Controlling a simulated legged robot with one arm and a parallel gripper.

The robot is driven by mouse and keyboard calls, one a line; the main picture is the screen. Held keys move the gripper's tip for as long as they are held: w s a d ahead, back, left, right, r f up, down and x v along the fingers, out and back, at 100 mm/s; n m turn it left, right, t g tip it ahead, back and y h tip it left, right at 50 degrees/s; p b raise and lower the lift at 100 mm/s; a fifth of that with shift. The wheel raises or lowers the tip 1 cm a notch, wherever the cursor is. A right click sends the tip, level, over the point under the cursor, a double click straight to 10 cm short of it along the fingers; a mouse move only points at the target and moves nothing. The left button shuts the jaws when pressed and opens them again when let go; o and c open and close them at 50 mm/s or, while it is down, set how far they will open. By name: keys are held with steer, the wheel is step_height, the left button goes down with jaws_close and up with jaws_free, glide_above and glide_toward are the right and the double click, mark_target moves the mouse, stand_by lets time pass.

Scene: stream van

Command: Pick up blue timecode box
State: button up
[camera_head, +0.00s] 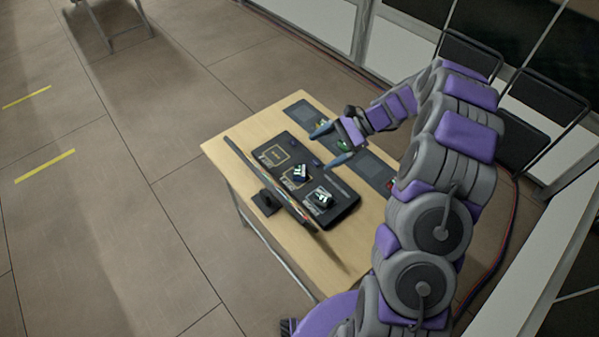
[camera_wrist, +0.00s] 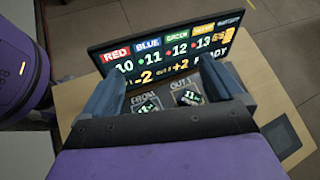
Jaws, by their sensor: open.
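A small blue box with a white-marked top (camera_head: 301,172) sits on a black board (camera_head: 340,207) on the table. A second box, dark with a white-marked top (camera_head: 322,197), sits in front of it. In the wrist view, two dark boxes with lit digits stand on the board, one by the "FROM" label (camera_wrist: 147,104) and one by the "OUT 1" label (camera_wrist: 190,98); their body colours are unclear there. My gripper (camera_head: 331,145) is open over the far part of the table, beyond the blue box and apart from it. Its fingers also show in the wrist view (camera_wrist: 162,90).
A thin upright screen (camera_wrist: 165,50) with coloured number labels stands along the board's left side. A green item (camera_head: 343,147) is by my gripper, and a red item (camera_head: 391,184) lies farther right. Dark pads (camera_head: 305,113) line the table's far edge (camera_head: 240,128).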

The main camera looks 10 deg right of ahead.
mark_target(307, 175)
steer(key=w+d+f+m+t+y, duration=0.1)
steer(key=w+d+f+m+t, duration=0.2)
steer(key=d+f, duration=0.4)
steer(key=w+d+f+m+t+y, duration=0.1)
steer(key=w+d+f+m, duration=0.3)
steer(key=f, duration=0.6)
steer(key=b+x, duration=0.2)
steer(key=x, duration=1.4)
steer(key=shift+a+f, duration=0.1)
steer(key=c, duration=1.3)
steer(key=shift+r, duration=0.2)
